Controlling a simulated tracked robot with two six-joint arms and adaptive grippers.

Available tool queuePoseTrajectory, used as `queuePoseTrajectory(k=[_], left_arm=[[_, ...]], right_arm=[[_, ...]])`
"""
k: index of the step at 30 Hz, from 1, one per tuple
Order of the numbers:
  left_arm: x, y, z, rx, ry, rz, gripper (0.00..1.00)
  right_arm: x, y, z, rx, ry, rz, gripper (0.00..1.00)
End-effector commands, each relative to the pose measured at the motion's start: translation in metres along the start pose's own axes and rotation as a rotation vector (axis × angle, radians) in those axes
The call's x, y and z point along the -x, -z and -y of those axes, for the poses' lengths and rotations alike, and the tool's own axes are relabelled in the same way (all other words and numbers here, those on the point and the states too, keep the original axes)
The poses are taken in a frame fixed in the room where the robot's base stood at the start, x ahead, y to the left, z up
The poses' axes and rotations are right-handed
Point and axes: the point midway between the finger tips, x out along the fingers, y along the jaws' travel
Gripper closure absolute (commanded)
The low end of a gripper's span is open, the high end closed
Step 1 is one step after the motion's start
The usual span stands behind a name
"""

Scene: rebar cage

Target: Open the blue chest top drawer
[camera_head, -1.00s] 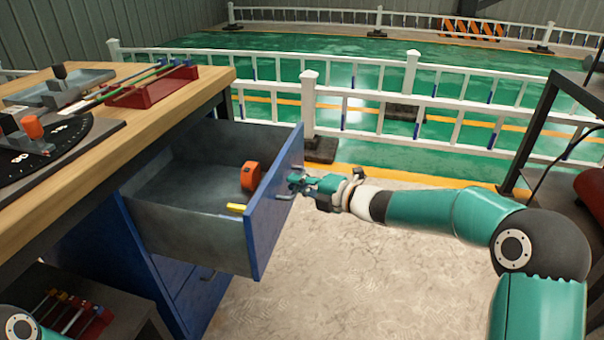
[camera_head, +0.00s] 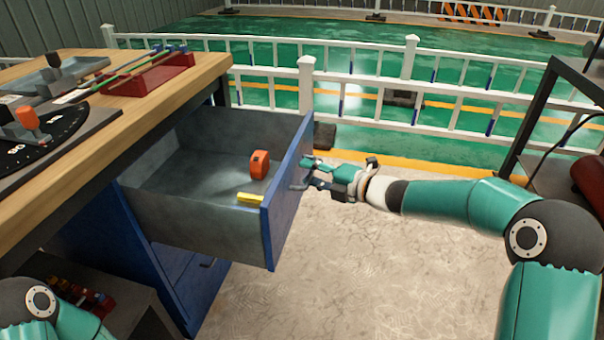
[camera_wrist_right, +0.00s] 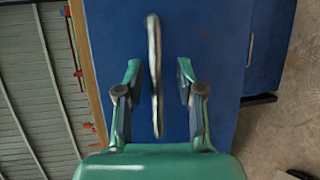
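The top drawer of the blue chest stands pulled well out, with its grey inside (camera_head: 200,190) exposed. Its blue front panel (camera_head: 284,215) faces right. My right gripper (camera_head: 310,174) is at the outer face of that panel, by the metal handle (camera_head: 299,187). In the right wrist view the handle (camera_wrist_right: 155,70) runs between the two fingers of my right gripper (camera_wrist_right: 158,75). Gaps show on both sides, so the fingers are open around the handle. Only a joint of my left arm shows at the lower left; its gripper is out of view.
An orange tape measure (camera_head: 260,164) and a yellow item (camera_head: 250,199) lie in the drawer. A wooden worktop (camera_head: 160,95) with tools covers the chest. A dark shelf (camera_head: 545,110) stands at right. White railings (camera_head: 430,95) stand behind. The floor before the drawer is clear.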

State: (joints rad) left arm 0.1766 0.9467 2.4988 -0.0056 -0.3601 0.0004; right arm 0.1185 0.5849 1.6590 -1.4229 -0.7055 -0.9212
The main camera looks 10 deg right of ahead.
Motion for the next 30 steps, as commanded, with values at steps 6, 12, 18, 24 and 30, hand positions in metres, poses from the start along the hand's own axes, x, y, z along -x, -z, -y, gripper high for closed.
queuePoseTrajectory(k=[6,12,18,24,30], left_arm=[[0.001,0.0,0.0,0.0,0.0,0.0,0.53],[0.001,0.0,0.0,0.0,0.0,0.0,0.53],[0.001,0.0,0.0,0.0,0.0,0.0,0.53],[0.001,0.0,0.0,0.0,0.0,0.0,0.53],[0.001,0.0,0.0,0.0,0.0,0.0,0.53]], right_arm=[[0.001,0.001,-0.002,0.001,-0.002,-0.002,0.63],[0.019,-0.001,-0.002,0.002,-0.003,0.0,0.63],[0.057,-0.002,-0.001,0.001,-0.001,0.001,0.63],[0.094,-0.002,-0.001,0.0,-0.002,0.001,0.63],[0.114,-0.002,0.0,0.001,-0.001,-0.001,0.63]])
